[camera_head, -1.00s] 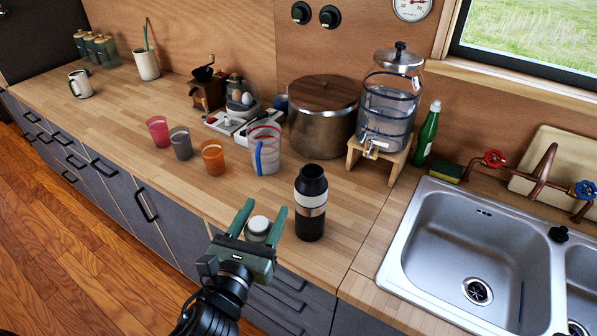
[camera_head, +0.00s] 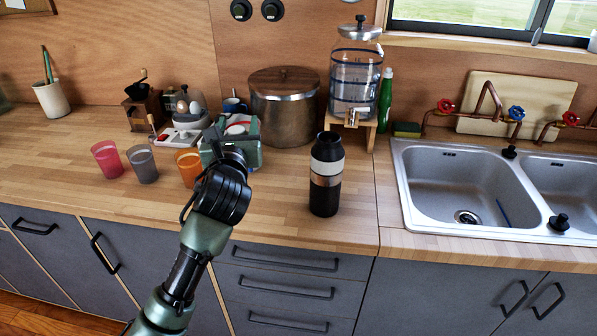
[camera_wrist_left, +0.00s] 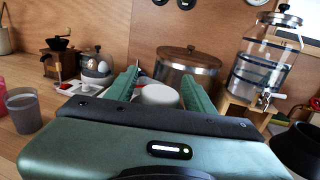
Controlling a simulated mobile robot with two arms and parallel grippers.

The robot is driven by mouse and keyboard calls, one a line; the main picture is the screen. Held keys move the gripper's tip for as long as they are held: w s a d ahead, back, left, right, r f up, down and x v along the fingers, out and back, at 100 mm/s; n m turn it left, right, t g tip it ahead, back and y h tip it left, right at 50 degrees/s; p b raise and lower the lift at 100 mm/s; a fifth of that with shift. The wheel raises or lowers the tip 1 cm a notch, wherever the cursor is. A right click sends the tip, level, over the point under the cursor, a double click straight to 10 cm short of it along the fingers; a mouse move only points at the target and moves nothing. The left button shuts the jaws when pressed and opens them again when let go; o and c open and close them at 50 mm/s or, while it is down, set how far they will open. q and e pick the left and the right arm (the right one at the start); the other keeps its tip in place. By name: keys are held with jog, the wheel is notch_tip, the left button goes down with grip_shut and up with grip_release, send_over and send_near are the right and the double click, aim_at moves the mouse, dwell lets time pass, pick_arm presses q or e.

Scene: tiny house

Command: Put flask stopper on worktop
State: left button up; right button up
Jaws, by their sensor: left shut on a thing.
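My left gripper (camera_head: 235,128) is shut on the flask stopper (camera_wrist_left: 158,95), a small pale round piece between its green fingers. The gripper is over the worktop (camera_head: 265,200), near the orange cup and in front of the pot. In the head view my gripper mostly covers the stopper, and I cannot tell whether it touches the wood. My right gripper is not in view.
Pink (camera_head: 107,160), grey (camera_head: 142,164) and orange (camera_head: 187,166) cups stand left of the gripper. A lidded pot (camera_head: 286,108) and a glass dispenser (camera_head: 355,80) stand behind. The sink (camera_head: 450,185) is at right. The front worktop between cups and flask is clear.

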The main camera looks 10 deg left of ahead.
pick_arm(q)
jog(key=shift+y, duration=0.3)
jog(key=f+b, duration=0.1)
jog(key=f, duration=0.3)
jog(key=w+f+b, duration=0.1)
jog(key=f, duration=0.3)
jog(key=w+f+b, duration=0.1)
jog(key=f, duration=0.3)
jog(key=shift+w+a, duration=0.1)
jog(key=shift+a, duration=0.1)
notch_tip(320, 180, down, 4)
jog(key=shift+r+b, duration=0.1)
jog(key=shift+b, duration=0.4)
jog(key=shift+f, duration=0.6)
jog(key=shift+f, duration=0.1)
jog(key=o, duration=1.4)
jog(key=shift+c, duration=0.2)
